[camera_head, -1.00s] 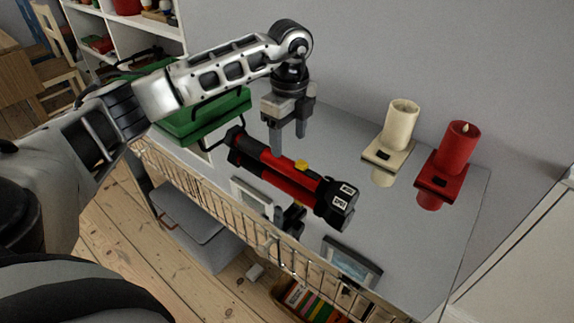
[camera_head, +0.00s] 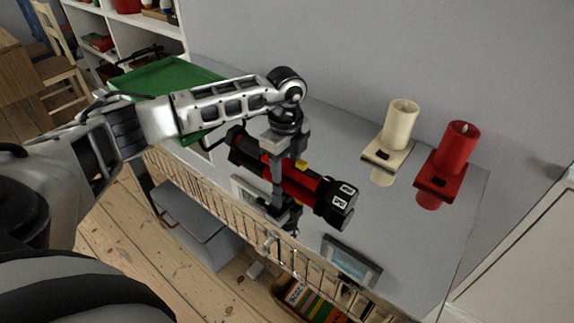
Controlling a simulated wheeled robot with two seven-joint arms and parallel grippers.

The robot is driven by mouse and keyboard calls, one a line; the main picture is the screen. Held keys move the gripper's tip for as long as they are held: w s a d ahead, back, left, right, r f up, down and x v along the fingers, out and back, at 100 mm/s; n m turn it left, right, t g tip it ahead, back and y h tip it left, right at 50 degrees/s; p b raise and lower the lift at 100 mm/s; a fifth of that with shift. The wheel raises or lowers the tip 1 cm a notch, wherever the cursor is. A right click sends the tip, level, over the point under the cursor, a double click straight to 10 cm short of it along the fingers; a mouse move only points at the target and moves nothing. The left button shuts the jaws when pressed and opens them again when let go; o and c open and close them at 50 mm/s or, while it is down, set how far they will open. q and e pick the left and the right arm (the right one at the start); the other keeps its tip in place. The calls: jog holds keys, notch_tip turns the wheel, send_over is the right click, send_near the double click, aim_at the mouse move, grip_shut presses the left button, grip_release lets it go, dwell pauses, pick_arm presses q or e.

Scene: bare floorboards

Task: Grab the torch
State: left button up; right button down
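The torch (camera_head: 312,186) is red and black with a yellow switch and a wide black head at its right end. It lies slantwise over the grey tabletop (camera_head: 420,250). My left gripper (camera_head: 287,165) points down at the middle of the torch. One finger is on the near side of its red body, the other at its far side, partly hidden. I cannot tell whether the fingers press on it. My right gripper is not in view.
A cream candle (camera_head: 401,124) and a red candle (camera_head: 456,148) stand on holders to the right. A green tray (camera_head: 165,76) is behind my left arm. A picture frame (camera_head: 350,262) lies near the front edge, beside a wire railing (camera_head: 225,215).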

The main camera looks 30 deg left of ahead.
pick_arm(q)
jog(key=c, duration=0.8)
jog(key=shift+r, duration=0.1)
